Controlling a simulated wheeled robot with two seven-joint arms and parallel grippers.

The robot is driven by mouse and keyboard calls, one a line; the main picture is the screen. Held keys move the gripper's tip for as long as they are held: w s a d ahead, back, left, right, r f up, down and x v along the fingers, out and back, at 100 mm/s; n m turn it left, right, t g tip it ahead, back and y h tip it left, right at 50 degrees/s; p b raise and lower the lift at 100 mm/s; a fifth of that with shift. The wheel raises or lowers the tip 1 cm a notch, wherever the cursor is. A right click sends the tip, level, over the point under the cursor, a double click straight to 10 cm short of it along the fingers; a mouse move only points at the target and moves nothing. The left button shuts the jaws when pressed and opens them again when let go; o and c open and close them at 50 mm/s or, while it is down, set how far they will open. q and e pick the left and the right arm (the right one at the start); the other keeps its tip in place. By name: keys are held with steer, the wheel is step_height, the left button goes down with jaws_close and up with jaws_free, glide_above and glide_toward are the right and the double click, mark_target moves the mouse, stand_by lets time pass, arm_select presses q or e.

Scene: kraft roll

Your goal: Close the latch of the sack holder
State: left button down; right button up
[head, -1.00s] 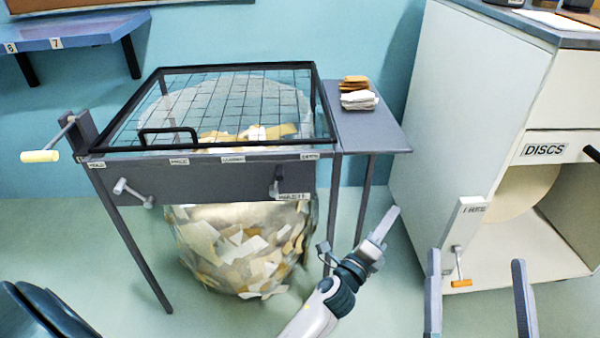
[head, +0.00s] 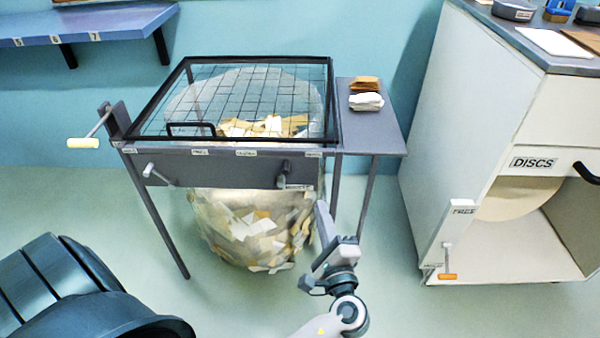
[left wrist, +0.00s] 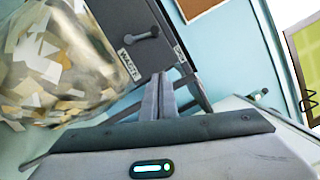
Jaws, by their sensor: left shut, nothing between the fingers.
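The sack holder is a dark grey frame with a front panel (head: 225,172) and a black mesh lid (head: 245,100), which lies down. A clear sack (head: 250,225) full of paper scraps hangs below. A light grey lever (head: 157,174) sits at the panel's left, a dark latch-like lever (head: 284,172) at its right above a small label. The left wrist view shows one lever (left wrist: 142,36) above a label on the panel. My left gripper (head: 322,208) is shut and empty, below and right of the right lever, apart from the panel. My right gripper is out of view.
A side shelf (head: 370,130) with folded cloth-like stacks joins the holder's right. A white cabinet (head: 480,110) with an orange-handled lever (head: 447,275) stands farther right. A dark tub-like object (head: 75,290) fills the lower left. A crank (head: 85,143) sticks out at the holder's left.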

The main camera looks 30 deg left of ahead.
arm_select(q)
steer(key=shift+s+a, duration=0.1)
steer(key=shift+s, duration=0.05)
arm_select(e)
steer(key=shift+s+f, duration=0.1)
arm_select(q)
steer(key=x, duration=0.9)
steer(key=shift+a+r, duration=0.1)
steer(key=shift+r, duration=0.05)
steer(key=a, duration=0.1)
steer(key=a+r, duration=0.1)
steer(key=shift+s+a, duration=0.25)
steer(key=shift+a, duration=0.1)
steer(key=shift+s+a+r, duration=0.2)
steer(key=shift+s+a, duration=0.15)
steer(key=shift+a, duration=0.15)
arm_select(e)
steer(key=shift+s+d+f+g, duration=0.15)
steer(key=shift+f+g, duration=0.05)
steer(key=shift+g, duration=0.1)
